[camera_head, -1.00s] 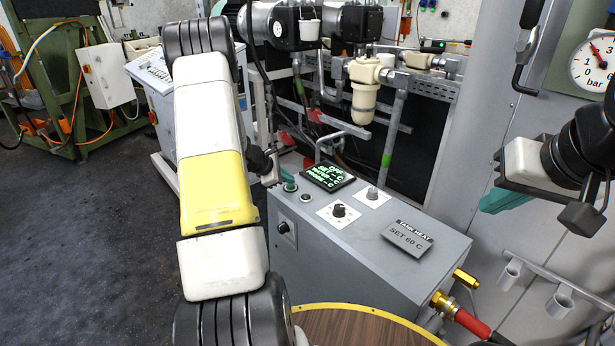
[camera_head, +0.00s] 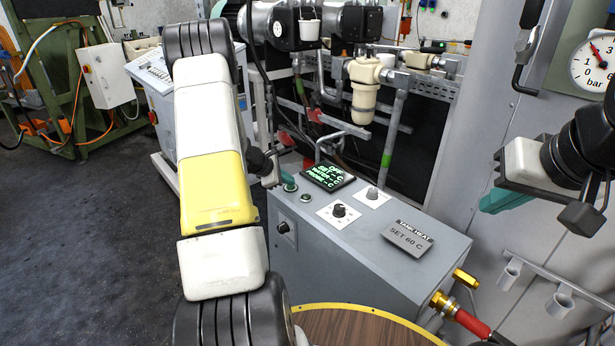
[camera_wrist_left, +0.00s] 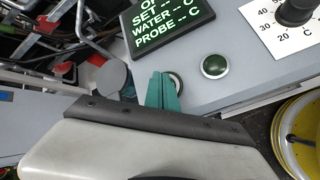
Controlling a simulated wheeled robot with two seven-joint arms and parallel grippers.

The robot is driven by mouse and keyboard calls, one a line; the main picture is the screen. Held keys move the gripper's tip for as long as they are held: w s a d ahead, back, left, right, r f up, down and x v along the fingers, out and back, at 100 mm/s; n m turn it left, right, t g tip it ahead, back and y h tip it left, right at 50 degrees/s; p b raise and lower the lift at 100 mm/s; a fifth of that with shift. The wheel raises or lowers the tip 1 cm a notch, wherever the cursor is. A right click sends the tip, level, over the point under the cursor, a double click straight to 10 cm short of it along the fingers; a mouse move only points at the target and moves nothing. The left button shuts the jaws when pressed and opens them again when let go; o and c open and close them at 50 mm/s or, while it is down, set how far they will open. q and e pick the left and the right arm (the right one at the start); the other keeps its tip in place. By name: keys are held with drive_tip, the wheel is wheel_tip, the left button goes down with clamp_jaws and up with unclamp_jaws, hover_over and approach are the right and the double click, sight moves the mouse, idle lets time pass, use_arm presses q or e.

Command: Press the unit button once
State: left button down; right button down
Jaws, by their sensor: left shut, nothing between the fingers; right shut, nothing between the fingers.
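The grey heating unit (camera_head: 345,255) has a dark display (camera_head: 328,176) with green text on its top panel. Below the display are two round controls. The green one with a metal rim (camera_head: 305,198) is uncovered and also shows in the left wrist view (camera_wrist_left: 215,66). The other round control (camera_wrist_left: 178,79) is mostly hidden behind the teal fingertips of my left gripper (camera_wrist_left: 163,92). That gripper (camera_head: 289,181) is shut and empty, its tips at this control; I cannot tell whether they touch. My right gripper (camera_head: 507,200) is shut and empty, off to the right.
A dial knob (camera_head: 339,210) and a smaller knob (camera_head: 372,194) stand on the panel, with a set-temperature plate (camera_head: 407,238) to the right. A cream filter bowl (camera_head: 364,92) and pipes rise behind. A brass fitting with a red hose (camera_head: 470,322) sticks out front right.

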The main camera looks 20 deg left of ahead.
sight(288, 187)
use_arm(q)
drive_tip(key=shift+f, duration=0.2)
idle(0.3)
drive_tip(key=shift+r, duration=0.4)
drive_tip(key=shift+r, duration=3)
